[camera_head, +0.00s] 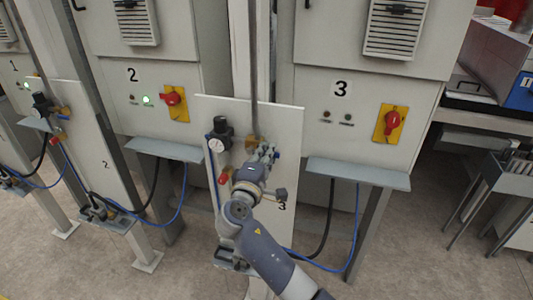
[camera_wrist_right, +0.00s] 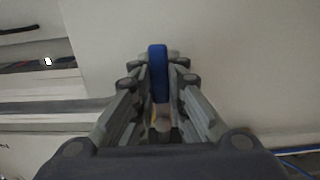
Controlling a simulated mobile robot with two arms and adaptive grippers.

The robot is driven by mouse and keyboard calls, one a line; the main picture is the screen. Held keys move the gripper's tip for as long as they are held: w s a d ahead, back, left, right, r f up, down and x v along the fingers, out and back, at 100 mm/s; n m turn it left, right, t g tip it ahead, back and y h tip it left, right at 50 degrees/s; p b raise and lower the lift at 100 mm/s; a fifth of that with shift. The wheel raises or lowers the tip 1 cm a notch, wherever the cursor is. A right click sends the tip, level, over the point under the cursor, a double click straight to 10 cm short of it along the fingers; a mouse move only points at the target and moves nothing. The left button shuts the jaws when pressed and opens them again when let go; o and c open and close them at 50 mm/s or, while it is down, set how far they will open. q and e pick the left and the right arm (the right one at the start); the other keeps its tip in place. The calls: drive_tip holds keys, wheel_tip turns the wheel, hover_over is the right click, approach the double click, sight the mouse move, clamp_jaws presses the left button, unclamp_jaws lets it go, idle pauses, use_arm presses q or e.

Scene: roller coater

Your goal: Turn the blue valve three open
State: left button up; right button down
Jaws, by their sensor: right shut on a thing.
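My right gripper (camera_head: 263,154) reaches up to the white panel (camera_head: 285,125) marked 3, on its upper middle part. In the right wrist view the gripper (camera_wrist_right: 160,75) is shut on the blue valve handle (camera_wrist_right: 158,72). The handle stands upright in that picture between the two fingers. In the head view the valve body is mostly hidden behind my gripper, and only a little blue (camera_head: 276,154) shows at its right side. My left gripper is in neither view.
A gauge (camera_head: 216,145) with a black knob (camera_head: 220,126) and a red handle (camera_head: 224,178) sit left of my gripper. A vertical pipe (camera_head: 253,70) runs down above it. Cabinet 3 (camera_head: 345,115) has a red switch (camera_head: 391,121) and a grey ledge (camera_head: 358,173). Panel 2 (camera_head: 100,150) stands left.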

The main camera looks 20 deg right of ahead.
drive_tip(key=c, duration=1.6)
unclamp_jaws()
drive_tip(key=shift+w, duration=0.1)
drive_tip(key=v, duration=1.2)
